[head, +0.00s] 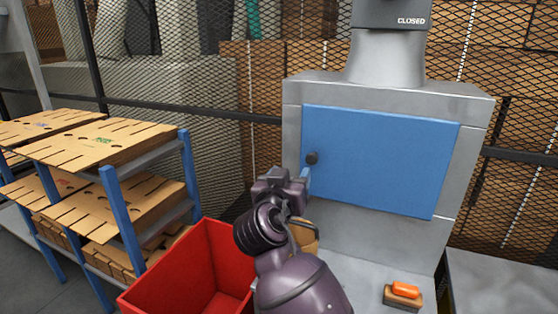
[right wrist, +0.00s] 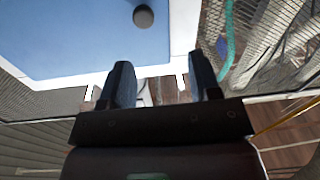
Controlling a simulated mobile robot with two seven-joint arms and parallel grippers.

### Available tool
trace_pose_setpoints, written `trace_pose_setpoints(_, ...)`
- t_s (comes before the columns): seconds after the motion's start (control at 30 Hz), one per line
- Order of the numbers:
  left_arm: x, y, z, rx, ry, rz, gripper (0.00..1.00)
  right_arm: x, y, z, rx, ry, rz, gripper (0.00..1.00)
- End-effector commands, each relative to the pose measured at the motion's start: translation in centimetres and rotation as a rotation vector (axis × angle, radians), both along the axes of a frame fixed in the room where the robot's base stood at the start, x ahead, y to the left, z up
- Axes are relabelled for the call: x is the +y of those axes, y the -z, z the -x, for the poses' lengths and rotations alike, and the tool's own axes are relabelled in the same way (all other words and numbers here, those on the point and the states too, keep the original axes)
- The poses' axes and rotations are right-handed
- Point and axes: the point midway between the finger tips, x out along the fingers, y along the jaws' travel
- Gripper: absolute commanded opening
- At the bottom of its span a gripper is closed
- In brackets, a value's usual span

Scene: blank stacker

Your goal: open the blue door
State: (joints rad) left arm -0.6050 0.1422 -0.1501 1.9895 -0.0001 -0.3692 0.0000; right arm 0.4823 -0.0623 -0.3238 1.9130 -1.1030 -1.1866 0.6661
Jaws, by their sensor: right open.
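The blue door (head: 380,160) is on the front of a grey metal machine (head: 465,108) and looks shut. Its round dark knob (head: 312,158) sits near the door's left edge. In the right wrist view the blue door (right wrist: 75,40) fills the upper left, with the knob (right wrist: 143,16) at the top. My right gripper (head: 304,178) is just below and left of the knob in the head view, apart from it. In the right wrist view the two fingers of the right gripper (right wrist: 160,82) are spread, with nothing between them. My left gripper is not in view.
A red bin (head: 165,282) stands below and left of my right arm. A blue-framed shelf (head: 125,215) with stacked flat cardboard is at the left. An orange-topped brush or block (head: 404,291) lies on the grey ledge at lower right. A mesh fence stands behind.

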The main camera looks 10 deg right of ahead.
Motion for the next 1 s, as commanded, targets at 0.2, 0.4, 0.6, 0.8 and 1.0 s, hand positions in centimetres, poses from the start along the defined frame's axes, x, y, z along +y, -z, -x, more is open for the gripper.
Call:
trace_pose_setpoints(0.2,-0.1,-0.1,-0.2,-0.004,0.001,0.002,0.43,-1.3,0.5,0.6,-0.029,0.081,-0.102,0.57)
trace_pose_setpoints(0.4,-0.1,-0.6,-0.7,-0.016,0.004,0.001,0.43,-2.3,0.4,-1.0,-0.033,0.079,-0.102,0.57)
trace_pose_setpoints(0.6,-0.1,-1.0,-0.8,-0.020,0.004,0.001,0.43,-4.2,0.3,-3.8,-0.032,0.079,-0.102,0.57)
trace_pose_setpoints(0.8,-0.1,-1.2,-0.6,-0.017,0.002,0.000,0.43,-6.0,0.4,-6.4,-0.031,0.079,-0.102,0.57)
trace_pose_setpoints(1.0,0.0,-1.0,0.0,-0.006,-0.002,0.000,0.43,-6.9,0.5,-7.9,-0.031,0.076,-0.103,0.57)
